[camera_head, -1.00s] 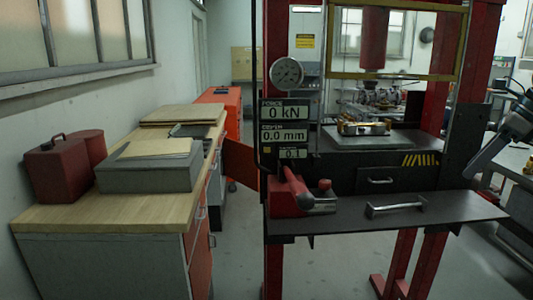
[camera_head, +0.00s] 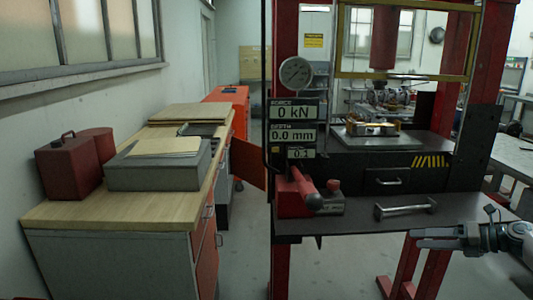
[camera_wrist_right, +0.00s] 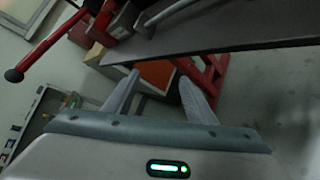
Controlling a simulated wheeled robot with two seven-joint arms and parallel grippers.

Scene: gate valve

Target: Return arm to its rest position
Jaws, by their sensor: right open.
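My right gripper (camera_head: 432,238) is at the right of the head view, low in front of the press's dark shelf. In the right wrist view its two fingers (camera_wrist_right: 158,90) are spread apart with nothing between them. The red press (camera_head: 284,255) stands in the middle, with its gauge and displays reading 0 kN and 0.0 mm. A red-handled lever (camera_head: 303,188) sits on a red block on the shelf. It also shows in the right wrist view (camera_wrist_right: 45,45), clear of the fingers. My left gripper is out of view.
The dark shelf (camera_head: 355,218) carries a metal bar handle (camera_head: 405,208); its edge is close to my right gripper. A wooden-topped bench (camera_head: 70,213) with a grey box (camera_head: 160,170) and red can (camera_head: 68,165) stands at the left. Floor between bench and press is clear.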

